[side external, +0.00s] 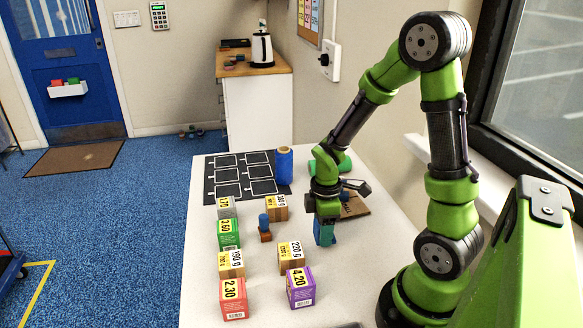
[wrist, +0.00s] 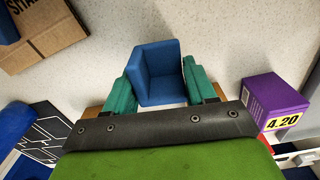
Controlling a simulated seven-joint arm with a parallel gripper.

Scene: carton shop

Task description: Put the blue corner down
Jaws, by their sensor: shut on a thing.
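The blue corner (wrist: 158,70) is an L-shaped blue piece, seen in the wrist view between the two teal fingers of my gripper (wrist: 160,82). My gripper is shut on it. In the side view my gripper (side external: 325,234) points down over the white table, with the blue corner low between its fingers and mostly hidden. It is close to the table top; I cannot tell whether it touches.
Several priced cartons stand left of my gripper, among them a purple carton (side external: 300,287) and a green carton (side external: 228,234). A small blue-topped wooden piece (side external: 265,228) stands between them.

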